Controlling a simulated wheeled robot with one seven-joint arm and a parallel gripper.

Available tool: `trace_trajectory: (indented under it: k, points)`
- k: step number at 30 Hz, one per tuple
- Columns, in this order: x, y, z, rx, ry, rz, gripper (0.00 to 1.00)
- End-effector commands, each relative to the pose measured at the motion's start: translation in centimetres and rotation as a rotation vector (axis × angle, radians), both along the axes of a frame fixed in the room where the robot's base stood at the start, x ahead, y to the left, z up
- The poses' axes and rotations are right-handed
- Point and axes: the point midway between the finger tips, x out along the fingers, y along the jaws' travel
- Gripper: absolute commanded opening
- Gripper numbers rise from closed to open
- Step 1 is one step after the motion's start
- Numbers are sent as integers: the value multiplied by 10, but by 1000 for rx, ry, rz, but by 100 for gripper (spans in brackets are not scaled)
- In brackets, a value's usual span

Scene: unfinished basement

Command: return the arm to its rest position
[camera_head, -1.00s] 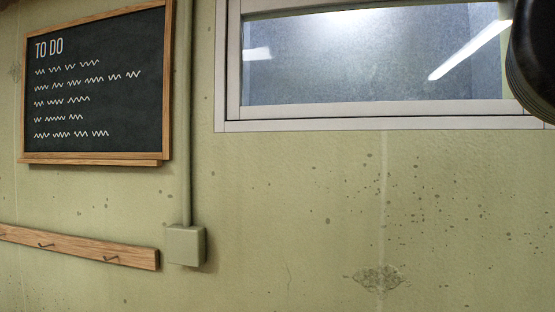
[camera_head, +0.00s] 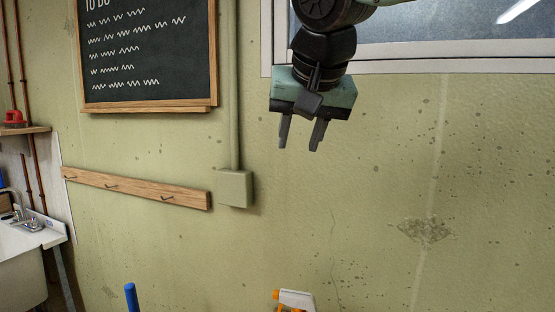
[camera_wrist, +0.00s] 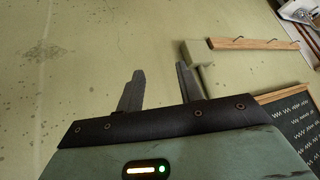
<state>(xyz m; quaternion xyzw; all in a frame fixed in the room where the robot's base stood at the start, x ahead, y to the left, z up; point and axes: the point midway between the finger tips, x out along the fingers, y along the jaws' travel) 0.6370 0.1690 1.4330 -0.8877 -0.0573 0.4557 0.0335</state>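My gripper (camera_head: 301,134) hangs from my arm at the upper middle of the head view, in front of the wall below the window. Its two fingers point down and stand apart with nothing between them. In the wrist view my gripper (camera_wrist: 158,82) also shows both fingers apart and empty, with the bare wall behind them.
A hook rail (camera_head: 138,186), a chalkboard (camera_head: 148,55) and a junction box (camera_head: 235,188) are on the wall. A sink (camera_head: 25,240) stands at the left. A blue object (camera_head: 131,297) and a white-orange spray bottle top (camera_head: 294,299) show at the bottom edge. Open air surrounds the gripper.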

Motion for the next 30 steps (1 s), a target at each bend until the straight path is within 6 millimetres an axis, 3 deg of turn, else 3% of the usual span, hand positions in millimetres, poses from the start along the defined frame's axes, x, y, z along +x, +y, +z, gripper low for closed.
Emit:
trace_trajectory:
  k: [1,3,9,12,15,21,30]
  points:
    - [-17,-3,-33,-41,58,62,36]
    - [-43,-7,-77,-89,132,157,36]
    - [-131,-38,-189,-197,332,401,36]
    - [-174,-60,-232,-233,414,495,36]
    - [-210,-81,-263,-259,475,563,36]
    - [-245,-104,-291,-281,531,627,36]
    - [-248,-106,-293,-283,536,634,36]
